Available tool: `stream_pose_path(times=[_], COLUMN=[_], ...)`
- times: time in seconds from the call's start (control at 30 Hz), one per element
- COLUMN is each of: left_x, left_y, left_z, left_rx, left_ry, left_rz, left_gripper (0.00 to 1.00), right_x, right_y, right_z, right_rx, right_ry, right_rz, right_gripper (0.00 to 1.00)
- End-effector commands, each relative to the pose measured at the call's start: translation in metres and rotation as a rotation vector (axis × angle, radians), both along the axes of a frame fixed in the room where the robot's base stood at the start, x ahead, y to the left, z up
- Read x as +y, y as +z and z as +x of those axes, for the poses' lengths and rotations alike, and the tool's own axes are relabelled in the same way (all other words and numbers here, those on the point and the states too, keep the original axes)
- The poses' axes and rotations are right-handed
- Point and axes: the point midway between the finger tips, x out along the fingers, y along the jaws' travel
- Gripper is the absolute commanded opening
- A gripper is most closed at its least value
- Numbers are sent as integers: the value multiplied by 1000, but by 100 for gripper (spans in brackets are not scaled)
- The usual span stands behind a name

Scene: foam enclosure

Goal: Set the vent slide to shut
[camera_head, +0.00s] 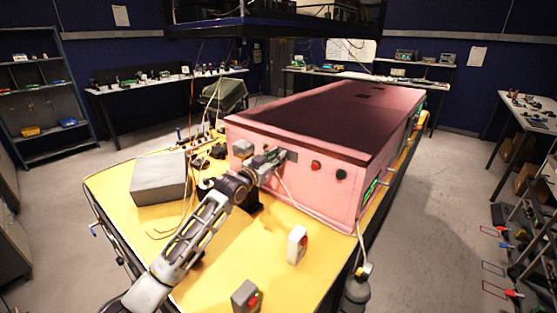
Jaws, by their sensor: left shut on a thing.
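A long pink foam enclosure (330,186) with a dark red top stands on the yellow table. My left gripper (272,160) reaches its near face and is shut on a small part there, which I take to be the vent slide. The fingers hide most of that part, and I cannot tell its position along its travel. A dark grey plate (291,155) shows just right of the fingertips, on the same face. My right gripper is not in view.
A red button (316,165) and a dark knob (341,174) sit right of the gripper on the face. A grey box (160,178), a white-and-red switch box (297,244) and a grey box with a red button (246,297) stand on the yellow table (205,262). Cables lie around.

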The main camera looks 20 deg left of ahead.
Motion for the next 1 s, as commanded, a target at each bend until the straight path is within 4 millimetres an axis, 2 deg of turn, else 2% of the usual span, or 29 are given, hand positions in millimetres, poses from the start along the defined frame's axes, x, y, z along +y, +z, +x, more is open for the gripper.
stream_pose_path(times=[0.17, 0.2, 0.37, 0.6, 0.7, 1.0], left_x=[4, 4, 4, 2, 2, 5], left_y=[2, 2, 2, 1, 1, 0], left_z=[1, 1, 1, 0, 0, -9], left_rx=[-3, -3, -3, -3, -2, -1], left_ry=[7, 7, 7, 5, 4, 4], left_rz=[3, 3, 3, 2, 1, 3], left_gripper=[0, 21, 42, 43, 43, 43], right_x=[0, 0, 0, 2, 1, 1], right_y=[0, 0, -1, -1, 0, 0], right_z=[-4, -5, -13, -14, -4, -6], right_rx=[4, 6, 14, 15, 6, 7], right_ry=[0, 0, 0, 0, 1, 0], right_rz=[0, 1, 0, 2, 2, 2], right_gripper=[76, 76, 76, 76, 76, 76])
